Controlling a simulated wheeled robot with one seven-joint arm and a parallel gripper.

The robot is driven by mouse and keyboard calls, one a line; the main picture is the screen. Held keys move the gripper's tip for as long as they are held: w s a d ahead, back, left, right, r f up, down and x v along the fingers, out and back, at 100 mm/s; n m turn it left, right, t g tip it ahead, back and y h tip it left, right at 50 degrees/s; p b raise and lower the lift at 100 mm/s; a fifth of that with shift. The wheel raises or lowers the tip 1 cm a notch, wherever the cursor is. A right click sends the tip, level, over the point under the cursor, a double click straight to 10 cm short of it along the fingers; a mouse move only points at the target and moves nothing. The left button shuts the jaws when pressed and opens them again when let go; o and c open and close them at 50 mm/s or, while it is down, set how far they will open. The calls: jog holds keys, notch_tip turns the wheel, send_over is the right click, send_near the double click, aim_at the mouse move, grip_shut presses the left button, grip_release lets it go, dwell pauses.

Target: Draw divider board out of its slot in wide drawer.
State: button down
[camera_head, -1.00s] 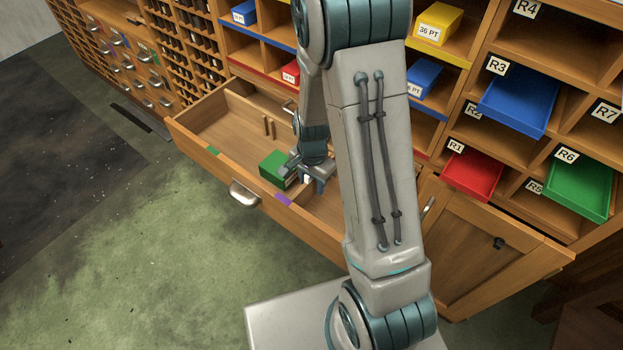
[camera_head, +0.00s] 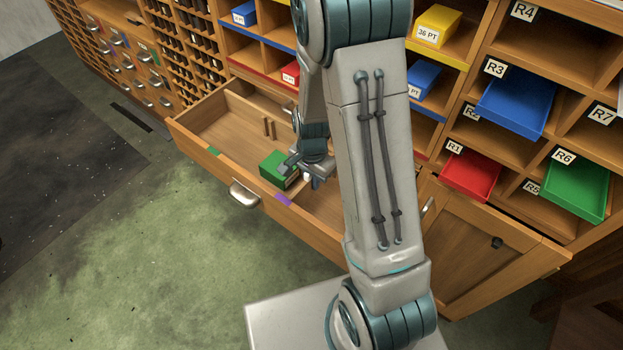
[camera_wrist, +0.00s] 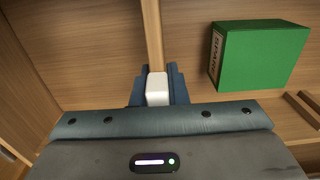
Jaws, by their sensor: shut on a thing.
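The wide drawer (camera_head: 222,175) is pulled open in the head view. The divider board (camera_wrist: 153,35) shows in the wrist view as a thin upright wooden edge, with a white tab (camera_wrist: 157,88) at its near end. My gripper (camera_wrist: 157,92) is shut on the board at this tab, with a dark blue finger on each side. In the head view my gripper (camera_head: 312,172) is over the drawer, right of the green box. The board's lower edge and slot are hidden, so I cannot tell how far it sits in the slot.
A green box (camera_head: 273,167) stands in the drawer close to my gripper; it also shows in the wrist view (camera_wrist: 262,55). A shelf cabinet with coloured bins (camera_head: 517,100) rises behind and to the right.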

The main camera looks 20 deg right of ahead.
jog(key=shift+r, duration=0.3)
jog(key=shift+r+p, duration=3.9)
jog(key=shift+r, duration=0.7)
